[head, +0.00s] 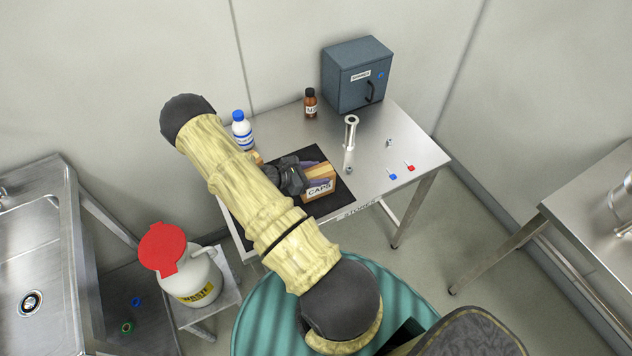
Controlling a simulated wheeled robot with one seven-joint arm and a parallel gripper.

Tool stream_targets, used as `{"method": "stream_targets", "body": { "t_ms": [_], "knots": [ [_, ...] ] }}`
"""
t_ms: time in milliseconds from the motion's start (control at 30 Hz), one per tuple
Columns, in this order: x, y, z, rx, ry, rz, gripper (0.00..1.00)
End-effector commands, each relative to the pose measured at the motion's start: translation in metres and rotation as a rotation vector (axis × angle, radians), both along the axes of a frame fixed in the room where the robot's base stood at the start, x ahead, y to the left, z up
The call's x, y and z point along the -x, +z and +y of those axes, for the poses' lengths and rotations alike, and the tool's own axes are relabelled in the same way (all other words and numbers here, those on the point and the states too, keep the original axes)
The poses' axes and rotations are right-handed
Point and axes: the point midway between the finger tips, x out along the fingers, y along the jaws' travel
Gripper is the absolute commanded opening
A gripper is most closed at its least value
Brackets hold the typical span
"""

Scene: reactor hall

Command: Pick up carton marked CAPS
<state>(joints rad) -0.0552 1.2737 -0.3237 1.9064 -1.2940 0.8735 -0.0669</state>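The carton marked CAPS (320,187) is a small tan box with its label facing the front. It stands on a black mat (338,187) on the steel table. My gripper (302,178) is dark and is at the carton's left side, close to it or touching it. A purple patch (306,163) shows behind the carton. My arm crosses the left part of the table and hides part of the mat. The fingertips are too small and covered to tell whether they are open or shut.
A blue-capped white bottle (242,131), brown bottle (310,103), dark cabinet (357,74) and metal cylinder (350,132) stand on the table. Small red (411,168) and blue (393,177) items lie at right. A red-lidded waste container (190,275) stands left. The table's right front is mostly clear.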

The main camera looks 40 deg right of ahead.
Motion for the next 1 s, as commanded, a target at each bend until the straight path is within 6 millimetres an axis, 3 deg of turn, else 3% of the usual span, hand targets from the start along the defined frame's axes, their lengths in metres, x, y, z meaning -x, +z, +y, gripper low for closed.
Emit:
{"method": "stream_targets", "body": {
  "t_ms": [67, 467, 1000],
  "knots": [
    [0.000, 0.000, 0.000, 0.000, 0.000, 0.000, 0.21],
    [-0.001, 0.008, 0.000, 0.003, 0.000, -0.002, 0.21],
    [-0.001, 0.088, 0.000, 0.001, 0.000, -0.004, 0.21]
  ]
}}
